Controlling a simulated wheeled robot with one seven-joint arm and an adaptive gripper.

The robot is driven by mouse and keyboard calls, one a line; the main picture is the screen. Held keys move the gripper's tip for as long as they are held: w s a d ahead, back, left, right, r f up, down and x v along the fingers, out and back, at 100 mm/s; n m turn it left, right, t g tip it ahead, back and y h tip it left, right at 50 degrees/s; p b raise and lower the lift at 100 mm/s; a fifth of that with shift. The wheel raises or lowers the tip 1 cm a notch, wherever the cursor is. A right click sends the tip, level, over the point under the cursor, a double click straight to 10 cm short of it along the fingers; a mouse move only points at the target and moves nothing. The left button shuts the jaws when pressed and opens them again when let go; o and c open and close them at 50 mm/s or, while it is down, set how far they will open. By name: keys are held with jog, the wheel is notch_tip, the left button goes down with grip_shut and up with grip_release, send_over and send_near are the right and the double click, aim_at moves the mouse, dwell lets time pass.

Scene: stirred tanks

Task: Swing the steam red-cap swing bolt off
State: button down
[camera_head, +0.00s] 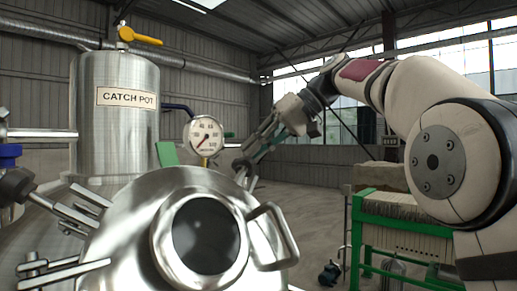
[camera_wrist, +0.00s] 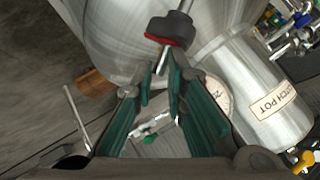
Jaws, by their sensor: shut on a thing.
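The red-cap swing bolt (camera_wrist: 171,29) shows at the top of the wrist view as a dark knob with a red band and a thin metal shank. My gripper (camera_wrist: 164,68) has its green-padded fingertips on either side of that shank, just below the red band, and is shut on it. In the head view my gripper (camera_head: 256,151) reaches down behind the right side of the steel vessel lid (camera_head: 137,213). The bolt is hard to make out there among the fingers and fittings.
A CATCH POT cylinder (camera_head: 116,120) with a yellow valve handle (camera_head: 140,36) stands at the left. A pressure gauge (camera_head: 204,135) is close to my gripper. A lid handle (camera_head: 285,235) projects at right. A green-framed unit (camera_head: 408,225) stands on the floor; open floor lies between.

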jog(key=c, duration=1.7)
grip_release()
jog(key=shift+a+f+g, duration=0.3)
jog(key=shift+f, duration=0.25)
jog(key=shift+w+a, duration=0.1)
jog(key=shift+a, duration=0.1)
jog(key=shift+d, duration=0.15)
jog(key=v, duration=0.7)
jog(key=shift+r, duration=0.4)
jog(key=shift+s, duration=0.2)
